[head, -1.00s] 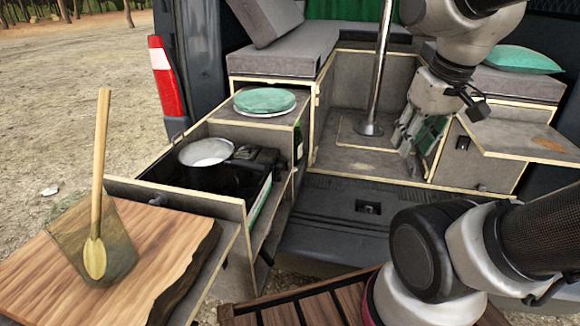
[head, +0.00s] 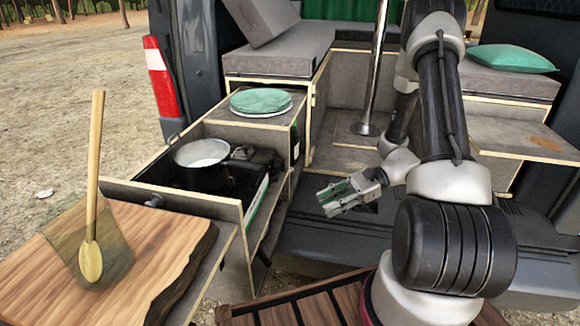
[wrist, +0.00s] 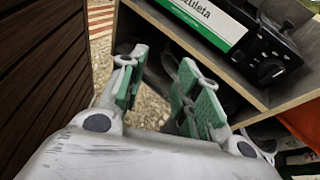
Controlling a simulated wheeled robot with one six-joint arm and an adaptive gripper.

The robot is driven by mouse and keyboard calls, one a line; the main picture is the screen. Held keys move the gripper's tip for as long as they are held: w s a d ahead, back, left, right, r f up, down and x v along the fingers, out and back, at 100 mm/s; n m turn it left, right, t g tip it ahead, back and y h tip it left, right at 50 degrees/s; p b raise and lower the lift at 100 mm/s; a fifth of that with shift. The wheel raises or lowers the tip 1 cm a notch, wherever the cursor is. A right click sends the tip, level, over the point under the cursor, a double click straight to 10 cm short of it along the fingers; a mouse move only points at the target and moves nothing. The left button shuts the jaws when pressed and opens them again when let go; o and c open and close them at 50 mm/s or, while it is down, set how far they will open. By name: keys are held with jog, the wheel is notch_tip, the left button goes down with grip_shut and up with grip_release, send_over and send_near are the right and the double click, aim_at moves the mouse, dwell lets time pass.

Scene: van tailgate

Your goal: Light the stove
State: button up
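The black camping stove (head: 258,160) sits in the pulled-out drawer at the left of the van, with a pot (head: 201,153) of white contents on its burner. In the wrist view, part of the stove (wrist: 262,45) shows at the upper right with its black round knob (wrist: 271,70). No flame is visible; the pot covers the burner. My gripper (head: 325,203) is to the right of the drawer, apart from it, pointing left. In the wrist view, my gripper (wrist: 163,64) has its green-padded fingers spread with nothing between them.
The drawer's wooden side edge (wrist: 200,50) lies between my fingers and the stove. A cutting board (head: 150,245) with a wooden spoon (head: 93,200) is at the front left. Green plates (head: 262,101) sit on the cabinet behind. A metal pole (head: 375,70) stands at the back.

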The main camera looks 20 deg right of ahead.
jog(key=w+f+m+t+y, duration=0.1)
jog(key=w+f+m+t, duration=0.1)
jog(key=w+m+t, duration=0.4)
jog(key=t, duration=0.3)
send_near(280, 165)
jog(key=w+x, duration=0.1)
jog(key=x, duration=0.6)
jog(key=shift+d+f+m+y, duration=0.3)
jog(key=shift+d, duration=0.05)
grip_shut()
